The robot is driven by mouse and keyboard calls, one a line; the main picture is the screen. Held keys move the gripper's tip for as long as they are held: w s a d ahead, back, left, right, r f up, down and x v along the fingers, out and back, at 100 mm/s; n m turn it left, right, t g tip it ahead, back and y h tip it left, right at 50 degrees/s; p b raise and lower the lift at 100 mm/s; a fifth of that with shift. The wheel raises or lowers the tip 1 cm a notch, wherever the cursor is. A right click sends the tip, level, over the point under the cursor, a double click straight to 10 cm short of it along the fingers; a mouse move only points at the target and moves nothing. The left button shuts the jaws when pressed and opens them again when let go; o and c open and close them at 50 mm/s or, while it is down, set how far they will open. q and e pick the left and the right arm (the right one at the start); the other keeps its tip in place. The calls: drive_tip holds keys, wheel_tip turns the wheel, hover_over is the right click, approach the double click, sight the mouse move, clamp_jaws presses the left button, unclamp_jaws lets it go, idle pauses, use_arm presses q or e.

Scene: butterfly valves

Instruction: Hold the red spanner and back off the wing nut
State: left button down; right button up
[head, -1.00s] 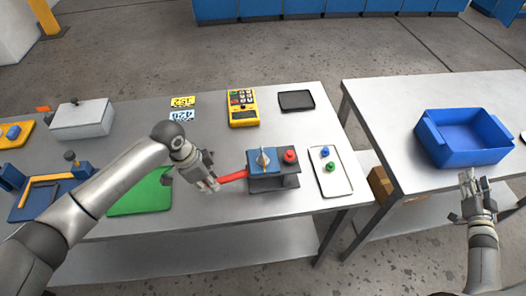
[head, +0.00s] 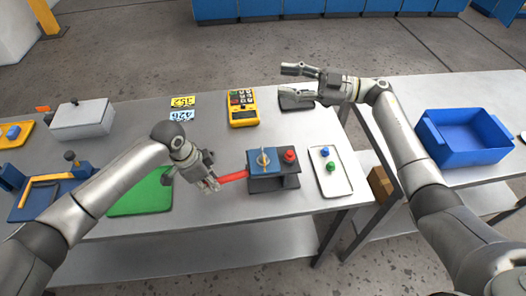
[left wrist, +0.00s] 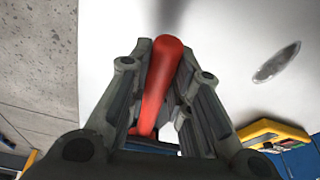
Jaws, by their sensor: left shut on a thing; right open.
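The red spanner (head: 233,176) sticks out to the left from the blue and grey valve block (head: 273,181) on the table. My left gripper (head: 213,184) is shut on the spanner. In the left wrist view the red spanner (left wrist: 162,85) lies between the fingers. The wing nut (head: 263,158), a pale upright piece, sits on the blue part of the block, beside a red knob (head: 290,156). My right gripper (head: 302,83) is open and empty, above the table's back right part, behind and to the right of the block.
A white tray (head: 341,185) with a blue and a green knob stands right of the block. A green mat (head: 140,200) is at left. A blue bin (head: 464,137) stands on the other table.

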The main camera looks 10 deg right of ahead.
drive_tip(key=s+a+n+g+h, duration=0.25)
drive_tip(key=a+n+g, duration=0.2)
drive_tip(key=a, duration=0.25)
drive_tip(key=n+h, duration=1.1)
drive_tip(key=h, duration=0.4)
hover_over(263, 155)
wheel_tip(263, 155, down, 5)
drive_tip(key=shift+g, duration=0.45)
wheel_tip(263, 155, down, 12)
drive_tip(key=shift+r, duration=0.1)
drive_tip(key=shift+c, duration=0.3)
